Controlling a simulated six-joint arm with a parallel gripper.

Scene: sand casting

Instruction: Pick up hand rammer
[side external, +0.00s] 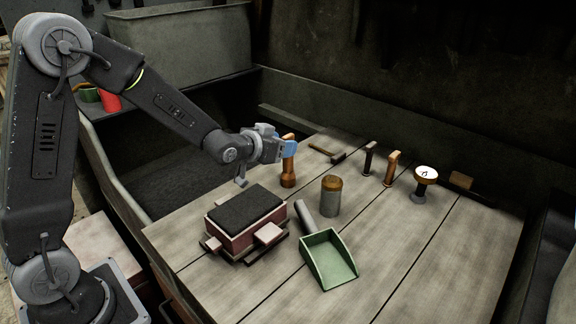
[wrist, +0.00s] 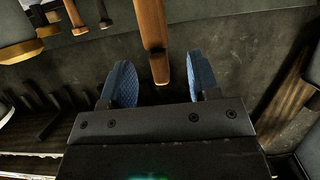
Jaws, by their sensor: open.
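The hand rammer, which I take to be the upright wooden tool with a narrow handle and a wider foot (side external: 288,178), stands on the bench beyond the moulding box. My gripper (side external: 284,147) is at its upper part, with blue finger pads. In the wrist view the wooden handle (wrist: 155,45) reaches down between the two blue fingertips of my gripper (wrist: 160,82). There is a gap on each side of the handle, and the jaws are open. In the side view the near finger partly hides the handle.
The bench's front right is clear.

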